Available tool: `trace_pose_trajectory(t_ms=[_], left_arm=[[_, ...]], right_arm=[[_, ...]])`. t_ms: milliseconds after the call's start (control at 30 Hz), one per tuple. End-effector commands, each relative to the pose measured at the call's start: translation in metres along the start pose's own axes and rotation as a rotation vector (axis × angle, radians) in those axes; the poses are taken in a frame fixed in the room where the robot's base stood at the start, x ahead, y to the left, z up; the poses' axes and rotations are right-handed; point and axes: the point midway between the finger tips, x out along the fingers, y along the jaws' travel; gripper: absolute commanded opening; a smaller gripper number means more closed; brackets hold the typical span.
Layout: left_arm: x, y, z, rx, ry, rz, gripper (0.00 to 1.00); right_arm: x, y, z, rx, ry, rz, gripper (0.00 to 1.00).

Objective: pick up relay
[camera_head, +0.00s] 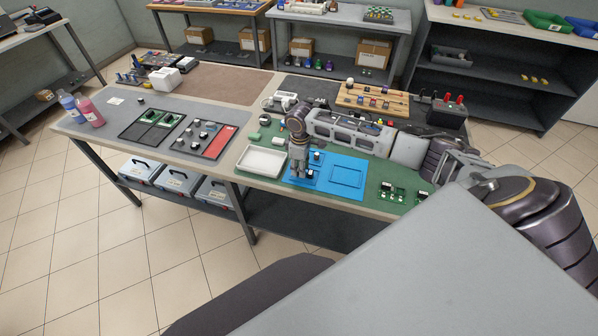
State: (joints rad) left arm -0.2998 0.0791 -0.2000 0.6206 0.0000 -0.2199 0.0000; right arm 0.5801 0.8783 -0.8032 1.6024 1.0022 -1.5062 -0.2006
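My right gripper (299,174) points down over the left part of a blue mat (325,184) on the workbench. Small dark pieces stand close to its fingertips, one a dark block with a light face (309,174) and one a dark piece (317,155) just behind. Either may be the relay, but they are too small to tell. I cannot tell whether the fingers are open or shut, or whether they touch a piece. My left gripper is not in view.
A white tray (263,161) lies left of the blue mat. Green boards (393,191) with small parts lie to its right. Behind are a wooden rack (372,99) and a black box with red tops (446,112). The mat's right half holds only an outlined rectangle.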

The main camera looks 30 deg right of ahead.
Motion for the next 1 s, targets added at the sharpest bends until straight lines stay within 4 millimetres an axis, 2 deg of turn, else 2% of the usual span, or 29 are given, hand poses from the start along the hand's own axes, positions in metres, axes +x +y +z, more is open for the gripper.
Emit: trace_pose_trajectory(t_ms=[200,633,667,867,1000], left_arm=[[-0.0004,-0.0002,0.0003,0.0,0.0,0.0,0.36],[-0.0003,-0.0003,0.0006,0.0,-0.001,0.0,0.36],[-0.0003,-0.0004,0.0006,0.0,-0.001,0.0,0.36],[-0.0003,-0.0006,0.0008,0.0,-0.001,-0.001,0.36],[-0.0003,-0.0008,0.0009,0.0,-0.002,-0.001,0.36]], right_arm=[[0.0135,-0.0006,-0.0002,0.0,0.001,-0.001,0.32],[0.0139,-0.0005,-0.0002,0.0,0.001,0.0,0.32],[0.0139,-0.0006,-0.0002,0.0,0.001,0.0,0.31],[0.0139,-0.0005,-0.0001,0.0,0.001,0.0,0.06],[0.0137,-0.0004,-0.0002,0.0,0.001,0.0,0.05]])
